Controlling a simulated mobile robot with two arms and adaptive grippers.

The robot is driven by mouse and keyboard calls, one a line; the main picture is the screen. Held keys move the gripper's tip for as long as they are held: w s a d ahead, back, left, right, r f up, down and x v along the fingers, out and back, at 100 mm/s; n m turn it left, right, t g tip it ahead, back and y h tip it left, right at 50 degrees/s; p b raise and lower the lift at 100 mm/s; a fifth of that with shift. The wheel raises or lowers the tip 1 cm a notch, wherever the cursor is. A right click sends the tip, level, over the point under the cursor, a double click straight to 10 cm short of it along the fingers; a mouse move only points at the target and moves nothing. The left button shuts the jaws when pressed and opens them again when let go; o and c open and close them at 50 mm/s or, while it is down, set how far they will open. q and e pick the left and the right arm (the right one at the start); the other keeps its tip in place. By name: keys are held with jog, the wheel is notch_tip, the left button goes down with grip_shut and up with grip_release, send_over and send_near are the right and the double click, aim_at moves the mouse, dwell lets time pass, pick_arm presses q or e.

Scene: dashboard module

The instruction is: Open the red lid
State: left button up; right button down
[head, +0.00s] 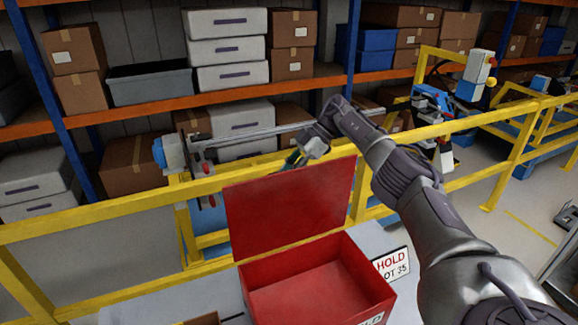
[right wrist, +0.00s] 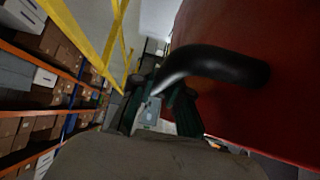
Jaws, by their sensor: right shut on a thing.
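The red lid (head: 290,208) stands raised, close to upright, at the back edge of the open red box (head: 320,285). The box's inside shows and looks empty. My right gripper (head: 294,160) is behind the lid's top edge, its fingertips partly hidden by the lid. In the right wrist view the lid's red outer face (right wrist: 240,75) fills the right side. A black curved handle (right wrist: 215,65) sticks out from it, and my right gripper (right wrist: 162,108) is shut on the handle's end. My left gripper is not in view.
A yellow rail (head: 110,210) runs behind the box. Shelves with cartons and grey bins (head: 150,85) stand further back. A white sign reading HOLD (head: 392,264) lies right of the box on the grey table (head: 190,300).

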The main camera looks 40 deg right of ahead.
jog(key=shift+f, duration=0.15)
jog(key=c, duration=1.1)
grip_release()
jog(key=shift+c, duration=0.2)
notch_tip(320, 180, up, 10)
jog(key=shift+r, duration=0.1)
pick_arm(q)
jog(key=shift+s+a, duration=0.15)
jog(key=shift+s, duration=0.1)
